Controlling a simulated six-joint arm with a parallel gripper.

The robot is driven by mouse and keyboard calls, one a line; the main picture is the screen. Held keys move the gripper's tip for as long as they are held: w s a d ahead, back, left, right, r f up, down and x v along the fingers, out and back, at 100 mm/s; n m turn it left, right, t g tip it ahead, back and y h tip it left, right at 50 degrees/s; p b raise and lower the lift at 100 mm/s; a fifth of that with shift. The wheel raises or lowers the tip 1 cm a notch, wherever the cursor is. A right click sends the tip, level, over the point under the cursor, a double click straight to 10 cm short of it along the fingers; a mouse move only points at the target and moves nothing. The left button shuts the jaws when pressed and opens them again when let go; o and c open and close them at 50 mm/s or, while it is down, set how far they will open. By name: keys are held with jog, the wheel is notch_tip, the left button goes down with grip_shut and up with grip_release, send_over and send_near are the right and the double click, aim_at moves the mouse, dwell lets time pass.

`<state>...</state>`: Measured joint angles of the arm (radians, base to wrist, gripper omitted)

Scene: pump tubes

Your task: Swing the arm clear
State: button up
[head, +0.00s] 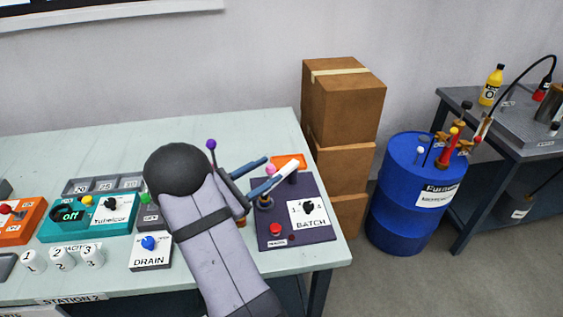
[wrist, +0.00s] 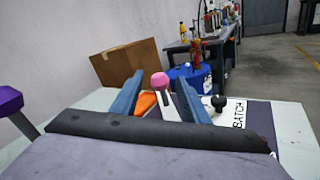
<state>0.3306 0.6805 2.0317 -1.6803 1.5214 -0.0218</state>
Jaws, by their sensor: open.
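My gripper (head: 268,174) is over the right end of the bench, above the dark BATCH panel (head: 270,236). Its two blue fingers are apart. In the wrist view a pink ball knob (wrist: 160,80) on a white stem shows between the fingers (wrist: 158,90), with a gap on both sides. The pink knob (head: 270,169) also shows in the head view, close to the fingers. The BATCH panel carries a black dial (head: 308,207) and a red button (head: 276,229). Part of the panel is hidden behind my arm.
Stacked cardboard boxes (head: 340,105) and a blue drum (head: 405,195) stand right of the bench.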

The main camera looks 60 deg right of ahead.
jog(key=shift+p+x, duration=0.45)
jog(key=shift+x, duration=2.6)
grip_shut()
